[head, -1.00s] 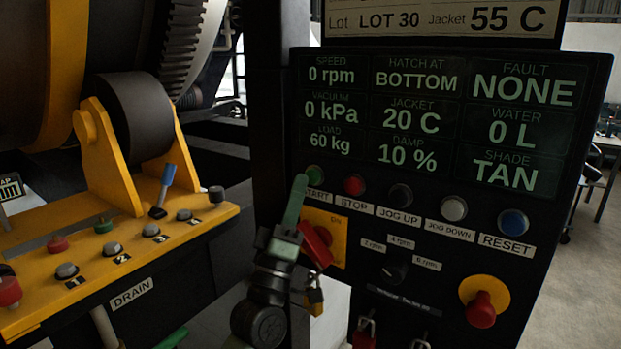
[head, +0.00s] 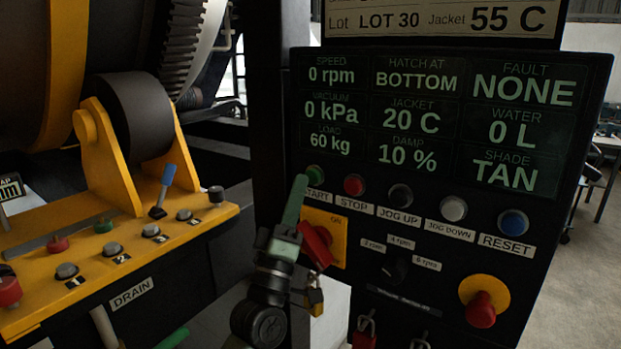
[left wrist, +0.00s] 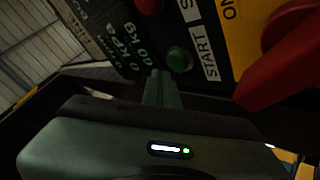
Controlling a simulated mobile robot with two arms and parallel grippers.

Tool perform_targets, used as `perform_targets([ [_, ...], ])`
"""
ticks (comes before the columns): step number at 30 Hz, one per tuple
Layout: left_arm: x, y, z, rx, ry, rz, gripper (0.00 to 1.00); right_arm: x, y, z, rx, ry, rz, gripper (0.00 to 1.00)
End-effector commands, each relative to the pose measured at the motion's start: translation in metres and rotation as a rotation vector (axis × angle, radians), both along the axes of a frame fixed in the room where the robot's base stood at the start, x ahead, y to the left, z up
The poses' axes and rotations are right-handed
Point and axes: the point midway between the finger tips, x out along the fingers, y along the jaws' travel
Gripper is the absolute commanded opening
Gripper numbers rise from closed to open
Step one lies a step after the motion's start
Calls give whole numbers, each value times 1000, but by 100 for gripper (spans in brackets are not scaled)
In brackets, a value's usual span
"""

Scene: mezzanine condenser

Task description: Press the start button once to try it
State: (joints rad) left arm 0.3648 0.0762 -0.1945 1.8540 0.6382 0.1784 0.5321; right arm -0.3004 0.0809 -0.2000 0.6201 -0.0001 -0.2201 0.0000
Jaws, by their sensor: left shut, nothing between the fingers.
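The green start button (head: 315,175) sits at the left end of the button row on the black control panel (head: 340,235), above the START label. It also shows in the left wrist view (left wrist: 179,59), beside its START label. My left gripper (head: 300,182) is shut and empty, its green fingertips pointing up just left of and below the button. In the left wrist view the fingertips (left wrist: 160,76) end close to the button's lower left; I cannot tell whether they touch it. The panel display reads speed 0 rpm and fault NONE. My right gripper is not in view.
The red stop button (head: 354,185) is right of start. A red rotary handle (head: 316,246) on a yellow plate, with a padlock, is close right of my left gripper. A red emergency button (head: 482,309) is lower right.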

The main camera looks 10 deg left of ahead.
Motion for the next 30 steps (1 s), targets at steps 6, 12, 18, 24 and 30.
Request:
perform_targets([
  [6, 0, 0, 0, 0, 0, 0, 0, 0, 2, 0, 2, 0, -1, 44],
  [12, 2, -1, 0, 0, 0, 0, 0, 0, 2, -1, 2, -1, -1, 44],
  [18, 8, -3, 0, 0, 0, 0, 0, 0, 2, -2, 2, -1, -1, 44],
  [24, 8, -3, 0, 0, 0, 0, 0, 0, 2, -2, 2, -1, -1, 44],
  [30, 8, -3, 0, 0, 0, 0, 0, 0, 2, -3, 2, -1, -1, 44],
])
